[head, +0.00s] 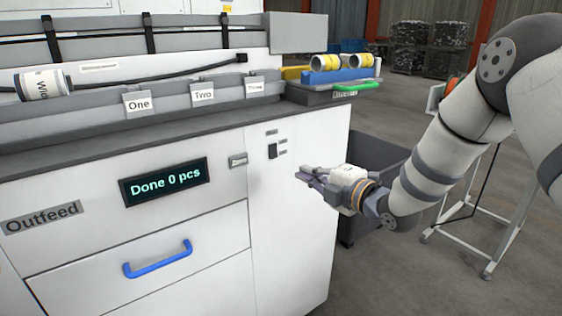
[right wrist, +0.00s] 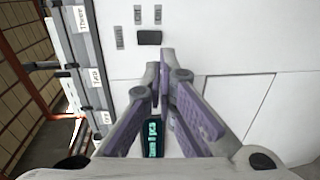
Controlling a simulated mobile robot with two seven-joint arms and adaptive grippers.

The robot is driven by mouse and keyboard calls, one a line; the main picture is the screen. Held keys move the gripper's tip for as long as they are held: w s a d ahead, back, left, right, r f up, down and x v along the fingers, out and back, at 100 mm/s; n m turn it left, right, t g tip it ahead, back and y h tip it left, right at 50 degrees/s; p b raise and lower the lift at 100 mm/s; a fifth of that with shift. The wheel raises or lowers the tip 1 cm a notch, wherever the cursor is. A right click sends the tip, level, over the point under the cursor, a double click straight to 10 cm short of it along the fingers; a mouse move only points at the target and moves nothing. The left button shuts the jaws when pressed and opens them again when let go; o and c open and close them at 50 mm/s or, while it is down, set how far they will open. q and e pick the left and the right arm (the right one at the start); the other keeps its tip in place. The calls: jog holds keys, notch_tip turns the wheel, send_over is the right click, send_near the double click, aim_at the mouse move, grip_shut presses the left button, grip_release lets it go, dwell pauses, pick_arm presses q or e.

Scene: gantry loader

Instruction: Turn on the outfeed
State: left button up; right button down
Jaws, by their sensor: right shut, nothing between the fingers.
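The outfeed cabinet is white, with a grey label "Outfeed" (head: 43,217) and a dark display reading "Done 0 pcs" (head: 166,181). A small black switch (head: 272,151) sits on the cabinet's right-hand panel, with small labels beside and above it. In the right wrist view the switch (right wrist: 149,37) is just beyond the fingertips. My right gripper (head: 300,175) is shut and empty, in front of the panel, a little right of and below the switch in the head view. It appears apart from the switch. My left gripper is not in view.
A blue drawer handle (head: 158,259) sticks out below the display. Above are channels labelled One (head: 138,101), Two and a third. A white roll (head: 43,84) lies at left. Yellow-and-white rolls (head: 327,62) sit at the back right. A dark bin (head: 376,180) stands behind my right gripper.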

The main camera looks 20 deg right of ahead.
aim_at(274, 158)
jog(key=x, duration=1)
jog(key=shift+f, duration=0.35)
jog(key=shift+w+a+b, duration=0.1)
jog(key=shift+w+b, duration=0.25)
jog(key=shift+w, duration=0.15)
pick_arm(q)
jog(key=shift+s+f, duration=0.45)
pick_arm(e)
jog(key=shift+r, duration=0.2)
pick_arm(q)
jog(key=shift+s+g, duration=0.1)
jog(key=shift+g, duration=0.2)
